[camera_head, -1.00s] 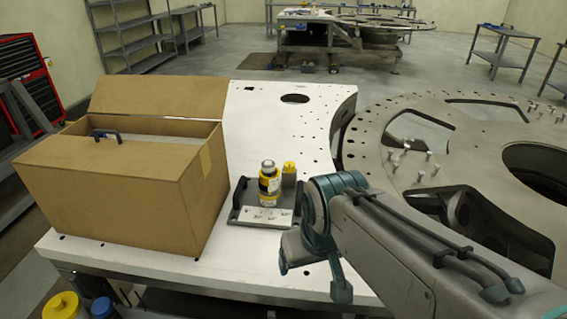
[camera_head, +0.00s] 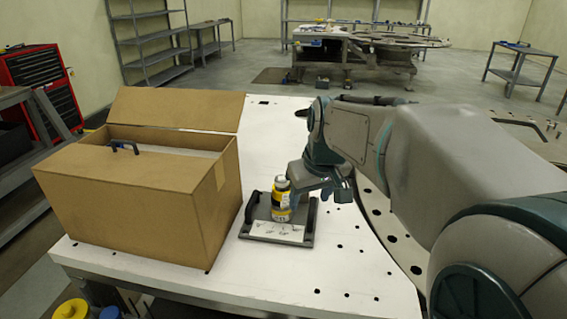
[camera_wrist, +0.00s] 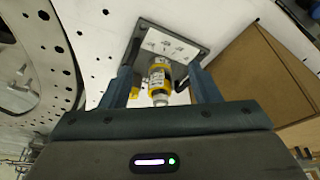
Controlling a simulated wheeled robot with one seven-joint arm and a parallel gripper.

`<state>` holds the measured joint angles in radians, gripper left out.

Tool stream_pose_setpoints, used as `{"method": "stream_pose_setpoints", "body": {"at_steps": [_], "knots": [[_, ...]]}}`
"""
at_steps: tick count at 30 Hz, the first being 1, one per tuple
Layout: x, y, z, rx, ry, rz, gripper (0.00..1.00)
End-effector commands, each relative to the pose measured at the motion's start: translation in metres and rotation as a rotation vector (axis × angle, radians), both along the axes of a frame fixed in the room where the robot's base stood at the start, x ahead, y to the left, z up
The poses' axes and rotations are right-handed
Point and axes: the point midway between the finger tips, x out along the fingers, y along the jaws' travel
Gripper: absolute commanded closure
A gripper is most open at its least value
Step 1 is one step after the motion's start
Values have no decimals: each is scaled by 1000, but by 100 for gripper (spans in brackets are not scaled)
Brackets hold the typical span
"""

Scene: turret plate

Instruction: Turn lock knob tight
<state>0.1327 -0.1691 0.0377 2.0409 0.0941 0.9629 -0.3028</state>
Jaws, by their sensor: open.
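A yellow cylinder with a dark-and-white label and a silver top (camera_head: 281,203), which may be the lock knob, stands upright on a dark grey base (camera_head: 303,238). In the wrist view, the cylinder (camera_wrist: 159,78) appears between the two fingers of my gripper (camera_wrist: 160,72), with gaps on both sides. My gripper (camera_head: 326,187) is open, close beside the cylinder on its right in the head view. A second yellow piece (camera_wrist: 136,91) shows in the wrist view near the left finger, partly hidden. I cannot tell whether either finger touches anything.
The base lies on a white plate (camera_head: 340,262) with holes. A large open cardboard box (camera_head: 135,200) with a dark handle stands left of it. In the wrist view, the box (camera_wrist: 255,75) is close to the right finger. The plate's front is clear.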

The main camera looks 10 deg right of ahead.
Motion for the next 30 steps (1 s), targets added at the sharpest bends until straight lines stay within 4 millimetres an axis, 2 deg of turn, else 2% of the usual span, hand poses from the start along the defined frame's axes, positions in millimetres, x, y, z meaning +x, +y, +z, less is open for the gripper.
{"method": "stream_pose_setpoints", "body": {"at_steps": [1,9,15,19,25,30], "knots": [[22,-6,2,2,0,15,44],[125,-42,6,16,-26,128,44],[180,-69,-3,28,-54,195,44],[197,-80,-7,30,-66,220,44],[206,-82,-15,32,-70,229,44],[215,-77,-41,33,-66,231,44]]}}
